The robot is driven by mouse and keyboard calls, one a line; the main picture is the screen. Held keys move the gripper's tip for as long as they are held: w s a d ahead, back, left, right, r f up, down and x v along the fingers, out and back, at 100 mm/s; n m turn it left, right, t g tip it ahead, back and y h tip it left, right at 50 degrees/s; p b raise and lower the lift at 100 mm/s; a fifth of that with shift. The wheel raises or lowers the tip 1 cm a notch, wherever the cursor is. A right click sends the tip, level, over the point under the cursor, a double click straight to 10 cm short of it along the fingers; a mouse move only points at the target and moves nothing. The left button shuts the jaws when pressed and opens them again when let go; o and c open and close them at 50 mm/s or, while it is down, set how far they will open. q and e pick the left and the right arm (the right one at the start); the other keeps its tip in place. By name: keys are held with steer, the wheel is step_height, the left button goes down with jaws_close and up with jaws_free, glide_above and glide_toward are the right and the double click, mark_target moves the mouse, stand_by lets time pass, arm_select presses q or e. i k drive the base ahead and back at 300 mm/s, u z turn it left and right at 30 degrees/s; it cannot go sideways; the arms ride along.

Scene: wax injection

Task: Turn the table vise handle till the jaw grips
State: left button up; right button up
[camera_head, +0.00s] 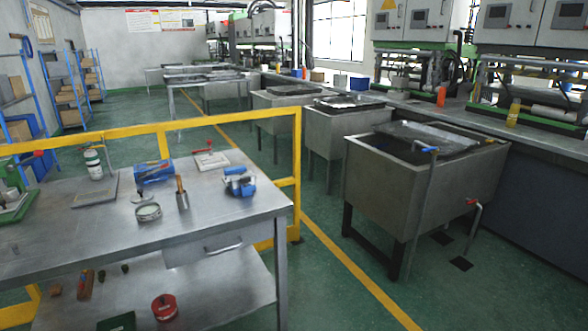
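The table vise (240,184) is a small blue clamp with grey metal parts. It sits near the right end of the metal workbench (215,213). Its handle and the gap between its jaws are too small to make out. Neither of my grippers is in view, and no part of my arms shows.
Metal tanks (385,180) stand at right; green floor lies between.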

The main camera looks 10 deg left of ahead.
mark_target(244, 180)
steer(key=u, duration=0.3)
steer(key=i, duration=1.05)
steer(key=u, duration=0.75)
